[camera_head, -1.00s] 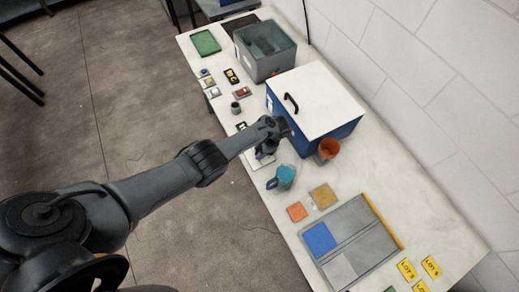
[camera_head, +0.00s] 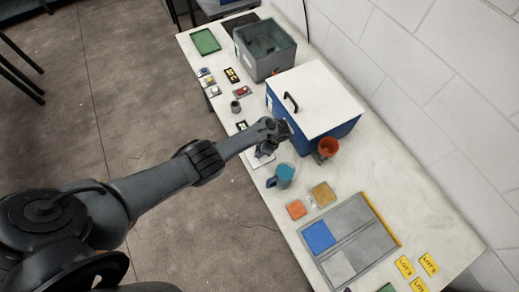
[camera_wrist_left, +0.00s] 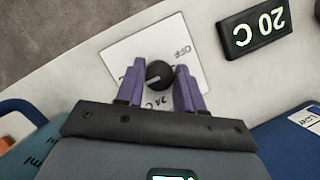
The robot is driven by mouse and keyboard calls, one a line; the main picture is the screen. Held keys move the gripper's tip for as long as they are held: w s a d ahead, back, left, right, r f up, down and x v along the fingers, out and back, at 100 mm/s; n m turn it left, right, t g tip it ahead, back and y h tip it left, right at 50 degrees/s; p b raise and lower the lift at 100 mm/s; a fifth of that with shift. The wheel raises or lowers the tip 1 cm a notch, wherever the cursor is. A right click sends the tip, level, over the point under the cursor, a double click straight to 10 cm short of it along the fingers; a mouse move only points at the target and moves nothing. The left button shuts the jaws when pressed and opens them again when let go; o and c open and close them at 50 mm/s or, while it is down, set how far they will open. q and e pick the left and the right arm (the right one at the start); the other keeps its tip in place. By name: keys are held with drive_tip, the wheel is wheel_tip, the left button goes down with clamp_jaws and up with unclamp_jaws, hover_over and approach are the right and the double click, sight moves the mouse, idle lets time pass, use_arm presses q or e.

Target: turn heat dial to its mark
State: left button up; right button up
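The heat dial (camera_wrist_left: 159,74) is a round black knob on a white plate (camera_wrist_left: 115,52) with the printed marks OFF and 24 C. My left gripper (camera_wrist_left: 160,76) has its two purple fingers on either side of the dial, very close to it. Whether they touch it cannot be told. A pale pointer line on the dial faces left. In the head view, my left gripper (camera_head: 264,152) is over the white plate (camera_head: 262,162) at the table's front edge and hides the dial. My right gripper is not in view.
A black 20 C display (camera_wrist_left: 254,27) lies beside the plate. A blue box with a white lid (camera_head: 312,100) stands behind the gripper.

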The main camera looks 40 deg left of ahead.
use_arm(q)
drive_tip(key=o, duration=0.4)
drive_tip(key=shift+c, duration=0.2)
drive_tip(key=shift+w+d+r+p, duration=0.15)
drive_tip(key=shift+r+p, duration=0.15)
drive_tip(key=shift+r, duration=0.2)
drive_tip(key=p+v, duration=0.3)
drive_tip(key=v, duration=0.6)
drive_tip(key=shift+r, duration=0.35)
drive_tip(key=shift+d, duration=0.15)
